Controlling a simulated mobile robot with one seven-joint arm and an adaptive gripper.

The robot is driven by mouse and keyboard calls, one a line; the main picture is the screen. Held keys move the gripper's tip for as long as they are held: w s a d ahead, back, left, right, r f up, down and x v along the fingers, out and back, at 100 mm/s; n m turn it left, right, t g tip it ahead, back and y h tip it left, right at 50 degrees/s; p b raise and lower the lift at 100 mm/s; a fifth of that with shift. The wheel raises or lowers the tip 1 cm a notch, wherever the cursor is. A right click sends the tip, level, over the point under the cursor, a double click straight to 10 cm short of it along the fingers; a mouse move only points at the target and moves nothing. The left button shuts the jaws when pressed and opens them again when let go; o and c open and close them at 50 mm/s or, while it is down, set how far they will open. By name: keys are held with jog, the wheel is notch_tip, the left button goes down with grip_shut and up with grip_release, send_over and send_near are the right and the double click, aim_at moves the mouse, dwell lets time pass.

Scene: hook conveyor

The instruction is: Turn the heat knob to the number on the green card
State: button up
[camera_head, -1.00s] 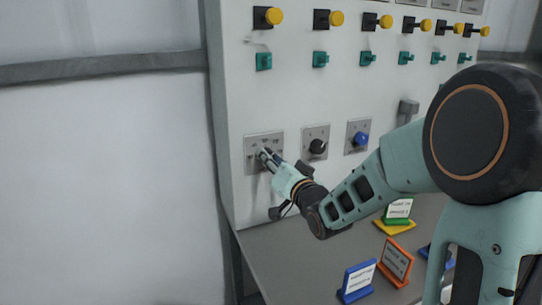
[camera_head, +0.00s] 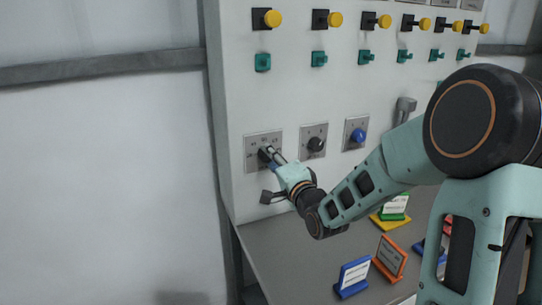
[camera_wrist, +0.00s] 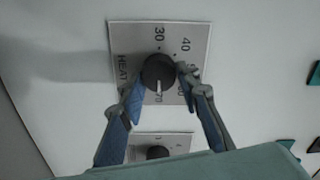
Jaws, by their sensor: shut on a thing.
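The heat knob (camera_wrist: 158,70) is round and dark, on a grey plate (camera_wrist: 125,35) marked HEAT, with 30 and 40 readable. Its white line points down in the wrist view, towards a partly covered mark that looks like 70. My gripper (camera_wrist: 158,80) is shut on the knob, one finger on each side. In the head view my gripper (camera_head: 268,155) reaches the leftmost plate (camera_head: 250,139) and hides most of the knob. The green card stand (camera_head: 394,207) is on the desk at the right; its writing is too small to read.
A black knob (camera_head: 316,144) and a blue knob (camera_head: 358,135) sit to the right on the cabinet. Yellow buttons (camera_head: 272,18) and green switches (camera_head: 262,62) are above. Blue (camera_head: 353,278) and orange (camera_head: 390,258) card stands are on the grey desk (camera_head: 300,255).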

dwell(0.4)
jog(key=o, duration=1.2)
jog(key=shift+c, duration=0.2)
jog(key=shift+s, duration=0.1)
jog(key=v, duration=1.2)
